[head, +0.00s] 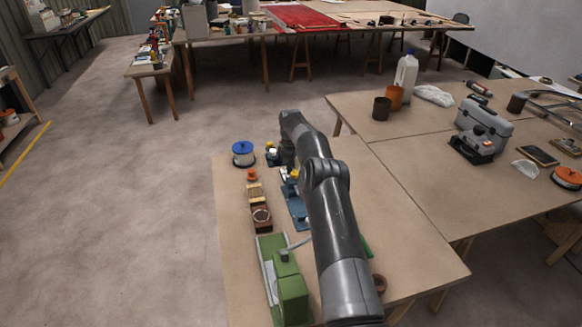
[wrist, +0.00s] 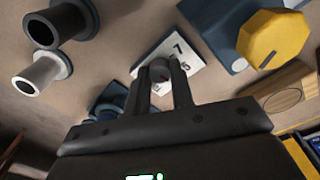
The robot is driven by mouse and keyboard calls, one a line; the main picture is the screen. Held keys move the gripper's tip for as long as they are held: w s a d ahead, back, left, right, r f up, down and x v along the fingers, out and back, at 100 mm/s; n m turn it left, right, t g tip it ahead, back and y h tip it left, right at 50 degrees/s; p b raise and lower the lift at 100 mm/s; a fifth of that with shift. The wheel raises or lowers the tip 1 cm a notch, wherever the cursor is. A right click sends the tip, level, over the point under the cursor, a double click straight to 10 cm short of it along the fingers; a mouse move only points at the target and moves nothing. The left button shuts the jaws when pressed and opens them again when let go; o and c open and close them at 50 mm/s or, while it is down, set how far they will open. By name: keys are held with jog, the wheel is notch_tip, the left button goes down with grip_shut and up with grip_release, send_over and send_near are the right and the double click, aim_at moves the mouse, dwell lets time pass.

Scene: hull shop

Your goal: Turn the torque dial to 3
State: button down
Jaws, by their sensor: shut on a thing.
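In the wrist view, the torque dial has a white plate (wrist: 178,48) with printed numbers, of which 7 and 5 can be read. Its small dark grey round knob (wrist: 159,70) sits between the two fingers of my gripper (wrist: 161,77), which is shut on it. A reddish mark shows on the knob. The rest of the scale is hidden behind the fingers and gripper body, so I cannot read the setting. In the head view, my arm hides the dial, and my gripper is at the far end of the near table (head: 400,255).
A yellow faceted knob (wrist: 272,42) on a blue block lies right of the dial, with a wooden block (wrist: 286,96) below it. Flanged dark and pale cylinders (wrist: 45,75) stand left. A blue-topped tin (head: 243,152) and green machine (head: 289,291) are on the table.

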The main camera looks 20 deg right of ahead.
jog(key=shift+m, duration=0.7)
jog(key=c, duration=1.3)
grip_release()
jog(key=shift+o, duration=0.2)
notch_tip(320, 180, up, 11)
jog(key=shift+s+a+f, duration=0.1)
